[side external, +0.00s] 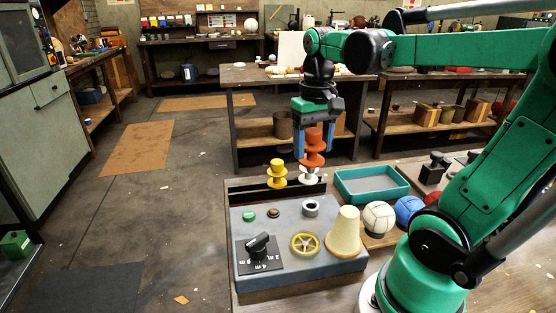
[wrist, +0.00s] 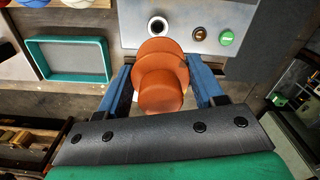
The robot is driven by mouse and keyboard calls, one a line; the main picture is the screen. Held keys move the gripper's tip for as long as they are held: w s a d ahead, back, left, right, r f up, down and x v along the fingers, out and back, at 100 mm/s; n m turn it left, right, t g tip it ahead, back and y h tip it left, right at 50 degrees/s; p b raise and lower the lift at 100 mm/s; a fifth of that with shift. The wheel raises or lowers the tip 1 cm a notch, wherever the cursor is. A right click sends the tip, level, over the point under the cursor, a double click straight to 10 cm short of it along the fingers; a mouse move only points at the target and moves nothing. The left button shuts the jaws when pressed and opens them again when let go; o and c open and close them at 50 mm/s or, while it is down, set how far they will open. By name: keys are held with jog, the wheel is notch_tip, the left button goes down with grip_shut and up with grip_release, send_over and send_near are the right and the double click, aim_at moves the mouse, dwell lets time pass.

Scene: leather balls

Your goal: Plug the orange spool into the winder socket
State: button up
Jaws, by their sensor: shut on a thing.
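The orange spool (side external: 314,146) is held upright between the blue fingers of my gripper (side external: 314,152). In the wrist view the orange spool (wrist: 162,92) sits between both fingers of my gripper (wrist: 163,80), which are shut on it. It hangs in the air above and behind the grey winder panel (side external: 300,265), apart from it. The winder socket appears to be the grey ring with a dark hole (side external: 310,207) near the panel's back edge. The ring also shows in the wrist view (wrist: 158,27), beyond the spool, with its hole empty.
A yellow spool (side external: 277,174) and a white spool (side external: 309,174) stand at a dark rack behind the panel. The panel carries a black knob (side external: 258,246), a yellow handwheel (side external: 305,244) and a cream cone (side external: 344,232). A teal tray (side external: 372,198) and balls (side external: 379,217) lie right.

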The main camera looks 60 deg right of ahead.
aim_at(315, 163)
jog(key=shift+s+f, duration=0.35)
jog(key=shift+f, duration=0.15)
jog(key=shift+a+f, duration=0.1)
jog(key=shift+f, duration=2.6)
jog(key=shift+f, duration=1.5)
jog(key=o, duration=1.3)
jog(key=shift+c, duration=0.2)
jog(key=shift+r, duration=2.75)
jog(key=w+a+n+t, duration=0.4)
jog(key=a+n+t, duration=0.2)
jog(key=a, duration=0.5)
jog(key=shift+r+t, duration=0.2)
jog(key=shift+t, duration=0.4)
